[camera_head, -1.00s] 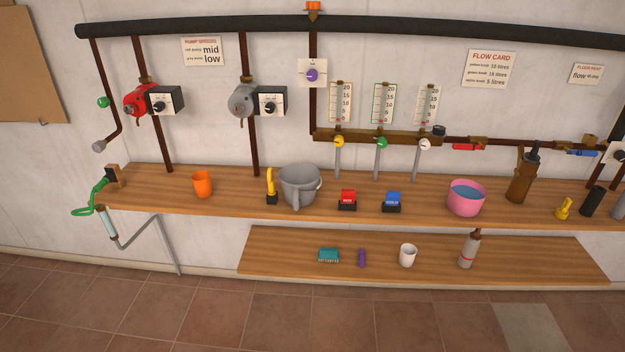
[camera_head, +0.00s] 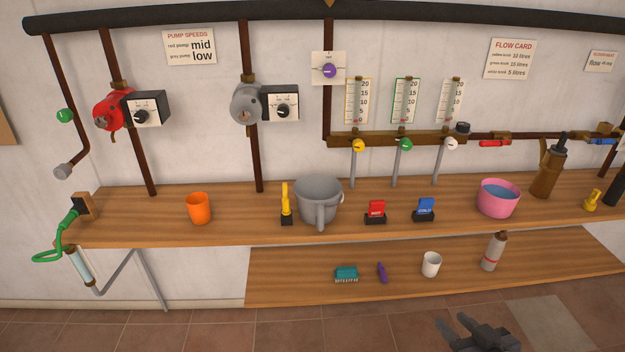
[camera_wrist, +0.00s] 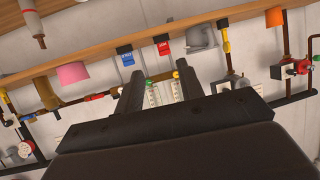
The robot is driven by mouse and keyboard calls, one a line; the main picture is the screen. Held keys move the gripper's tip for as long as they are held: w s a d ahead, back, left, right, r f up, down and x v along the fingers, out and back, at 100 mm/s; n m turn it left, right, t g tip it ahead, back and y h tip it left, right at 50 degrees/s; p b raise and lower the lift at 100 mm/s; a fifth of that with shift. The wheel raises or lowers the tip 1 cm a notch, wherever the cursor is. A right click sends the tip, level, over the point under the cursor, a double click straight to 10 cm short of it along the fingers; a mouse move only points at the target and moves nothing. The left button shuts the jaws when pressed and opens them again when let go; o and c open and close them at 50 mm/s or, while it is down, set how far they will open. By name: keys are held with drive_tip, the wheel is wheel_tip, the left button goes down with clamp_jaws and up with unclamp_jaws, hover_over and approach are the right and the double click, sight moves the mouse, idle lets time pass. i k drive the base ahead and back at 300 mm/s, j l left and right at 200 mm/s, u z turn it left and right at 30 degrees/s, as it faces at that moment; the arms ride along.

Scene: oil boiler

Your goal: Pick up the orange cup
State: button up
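The orange cup (camera_head: 199,208) stands upright on the left part of the upper wooden shelf in the head view. In the wrist view, which is turned upside down, the orange cup (camera_wrist: 274,18) shows at the top right. My gripper (camera_head: 474,325) is at the bottom right of the head view, low in front of the shelves and far from the cup. In the wrist view my gripper (camera_wrist: 158,78) has its two fingers spread apart with nothing between them.
The upper shelf (camera_head: 150,228) also bears a yellow-handled item (camera_head: 286,205), a grey pitcher (camera_head: 318,200), red (camera_head: 375,211) and blue (camera_head: 424,209) switches and a pink bowl (camera_head: 497,200). A green hose nozzle (camera_head: 68,217) is at the left end. The shelf around the cup is clear.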

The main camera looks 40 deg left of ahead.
sight(199, 209)
drive_tip(key=j+u, duration=0.1)
drive_tip(key=j, duration=0.65)
drive_tip(key=j+u, duration=0.15)
drive_tip(key=j, duration=0.6)
drive_tip(key=j+u, duration=0.1)
drive_tip(key=j, duration=0.65)
drive_tip(key=i+j+u, duration=0.1)
drive_tip(key=j, duration=0.65)
